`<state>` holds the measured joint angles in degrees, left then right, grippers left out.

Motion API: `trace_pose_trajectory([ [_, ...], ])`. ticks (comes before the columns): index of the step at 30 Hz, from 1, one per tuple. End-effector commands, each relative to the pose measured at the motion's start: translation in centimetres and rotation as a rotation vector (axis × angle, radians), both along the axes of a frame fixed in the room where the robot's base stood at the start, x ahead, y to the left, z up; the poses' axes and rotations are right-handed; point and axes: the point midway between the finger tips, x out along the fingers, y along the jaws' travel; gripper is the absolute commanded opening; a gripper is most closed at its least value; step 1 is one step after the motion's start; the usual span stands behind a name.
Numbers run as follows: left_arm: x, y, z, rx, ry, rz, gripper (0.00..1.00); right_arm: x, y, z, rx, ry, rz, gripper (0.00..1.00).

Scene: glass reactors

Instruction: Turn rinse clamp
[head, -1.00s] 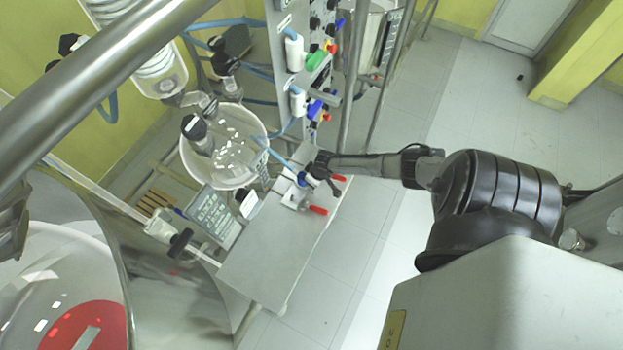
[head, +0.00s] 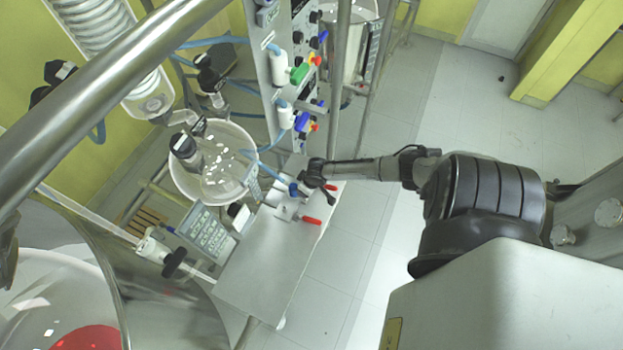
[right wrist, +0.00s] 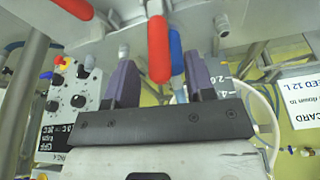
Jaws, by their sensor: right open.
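Two clamps with red handles sit on the grey metal plate (head: 262,262). The near red handle (head: 311,220) lies to the front of my right gripper; the far red handle (head: 331,187) shows just beside the gripper. I cannot tell from labels which one is the rinse clamp. My right gripper (head: 314,182) is at the clamps, its fingertips partly hidden in the head view. In the right wrist view the gripper (right wrist: 160,82) is open, with one red handle (right wrist: 158,48) between its two purple-grey fingers. A second red handle (right wrist: 75,8) is at upper left. My left gripper is not visible.
A blue tube (right wrist: 177,62) runs close behind the handle. A control panel column with valves (head: 285,95) and a glass vessel (head: 215,165) stand behind the plate. A keypad box (head: 206,232) is to its left. The floor (head: 385,270) at right is clear.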

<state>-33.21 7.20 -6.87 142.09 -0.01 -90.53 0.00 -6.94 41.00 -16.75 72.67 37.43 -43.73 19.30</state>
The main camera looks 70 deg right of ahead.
Motion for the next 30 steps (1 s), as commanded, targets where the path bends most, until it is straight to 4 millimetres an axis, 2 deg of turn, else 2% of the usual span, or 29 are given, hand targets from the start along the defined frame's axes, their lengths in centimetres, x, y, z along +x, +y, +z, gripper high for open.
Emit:
trace_pose_trajectory([
  [1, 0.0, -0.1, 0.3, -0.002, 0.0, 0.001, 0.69, -0.3, -0.1, 1.1, -0.002, -0.001, 0.002, 0.49],
  [9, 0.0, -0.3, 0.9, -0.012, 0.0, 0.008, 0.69, -1.7, 0.3, 5.9, -0.001, -0.001, 0.003, 0.49],
  [15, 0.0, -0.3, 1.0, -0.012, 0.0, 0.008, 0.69, -2.4, 0.5, 8.5, -0.001, -0.001, 0.002, 0.49],
  [21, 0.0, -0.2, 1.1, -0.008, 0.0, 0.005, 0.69, -2.8, 0.7, 10.0, 0.0, 0.0, 0.0, 0.49],
  [30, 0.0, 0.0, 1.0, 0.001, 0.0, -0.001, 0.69, -2.9, 0.7, 10.4, 0.0, -0.001, -0.001, 0.49],
])
